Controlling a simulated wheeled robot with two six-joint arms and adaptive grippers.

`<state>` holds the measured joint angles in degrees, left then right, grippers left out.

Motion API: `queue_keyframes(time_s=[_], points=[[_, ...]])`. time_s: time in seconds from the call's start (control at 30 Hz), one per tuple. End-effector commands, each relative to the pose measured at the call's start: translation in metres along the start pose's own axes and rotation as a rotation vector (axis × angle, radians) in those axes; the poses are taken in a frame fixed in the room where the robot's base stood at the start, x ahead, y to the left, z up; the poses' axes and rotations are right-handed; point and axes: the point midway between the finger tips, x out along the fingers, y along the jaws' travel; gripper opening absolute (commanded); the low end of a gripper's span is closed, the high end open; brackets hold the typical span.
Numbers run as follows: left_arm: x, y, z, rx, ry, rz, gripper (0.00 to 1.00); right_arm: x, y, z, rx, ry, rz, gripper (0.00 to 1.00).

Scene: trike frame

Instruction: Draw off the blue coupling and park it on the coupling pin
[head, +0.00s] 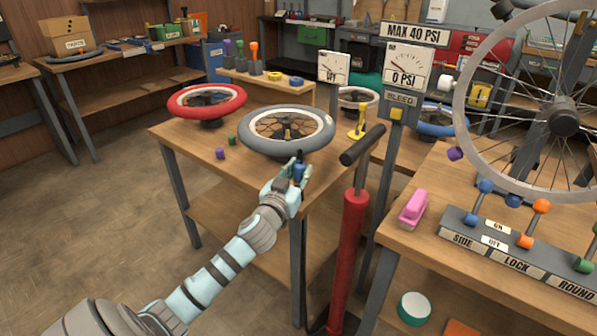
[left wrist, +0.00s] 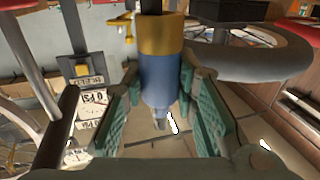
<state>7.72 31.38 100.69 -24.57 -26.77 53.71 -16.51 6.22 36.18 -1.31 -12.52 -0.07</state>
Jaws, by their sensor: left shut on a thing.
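My left gripper (head: 297,169) is shut on the blue coupling (head: 300,172) near the front edge of the table, just in front of the grey-tyred wheel (head: 287,131). In the left wrist view the blue coupling (left wrist: 160,80) stands between the two green finger pads, with a gold band and a dark piece at its upper end in the picture. The head view is too small to tell whether the coupling is clear of everything else. I cannot make out the coupling pin for certain. My right gripper is out of view.
A red floor pump (head: 348,250) with a black handle (head: 362,145) stands right of the gripper. A yellow stand (head: 359,121) is behind it. A post carries the 0 PSI gauge (head: 404,70). A red-tyred wheel (head: 207,101) and small purple and green pieces lie left.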

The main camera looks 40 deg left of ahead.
Motion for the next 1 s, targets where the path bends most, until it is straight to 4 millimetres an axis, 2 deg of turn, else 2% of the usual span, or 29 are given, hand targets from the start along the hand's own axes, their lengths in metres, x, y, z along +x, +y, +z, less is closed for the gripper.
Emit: queue_keyframes(time_s=[0.47, 1.0], points=[[0.0000, 0.0000, -0.0002, 0.000, 0.001, 0.000, 0.00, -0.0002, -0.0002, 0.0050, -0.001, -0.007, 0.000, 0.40], [0.0000, 0.0000, 0.0017, 0.000, 0.001, 0.000, 0.00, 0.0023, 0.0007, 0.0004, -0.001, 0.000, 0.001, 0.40]])
